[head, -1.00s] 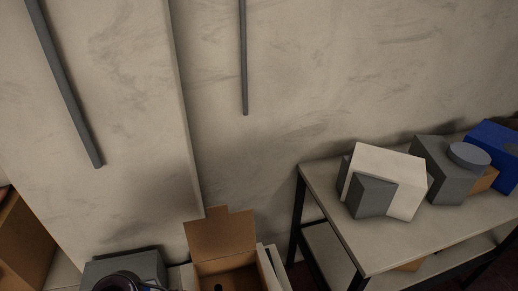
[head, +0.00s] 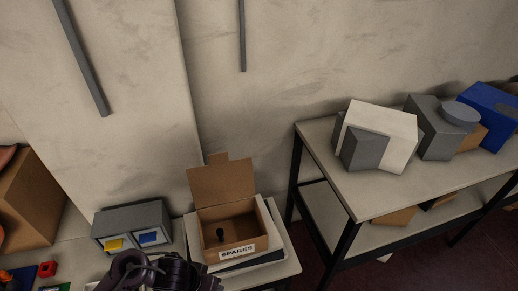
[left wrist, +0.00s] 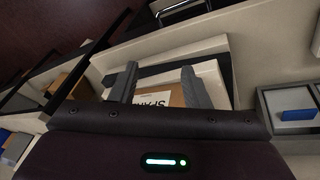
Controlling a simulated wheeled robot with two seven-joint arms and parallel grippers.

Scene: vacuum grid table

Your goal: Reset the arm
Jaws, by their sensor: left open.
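My left arm shows at the bottom of the head view, dark and partly cut off by the frame edge. In the left wrist view my left gripper (left wrist: 158,84) is open, its two grey fingers apart with no object clearly held. Beyond the fingers is the cardboard box (left wrist: 177,97) labelled SPARES. The same open box (head: 234,243) shows in the head view with its lid flap up and a small black object (head: 220,235) inside. My right gripper is not in view.
A grey two-drawer unit (head: 133,219) with yellow and blue fronts stands left of the box. A red block (head: 47,269) lies at far left, near a large brown box (head: 27,203). A shelf table (head: 375,192) at right holds white, grey and blue boxes.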

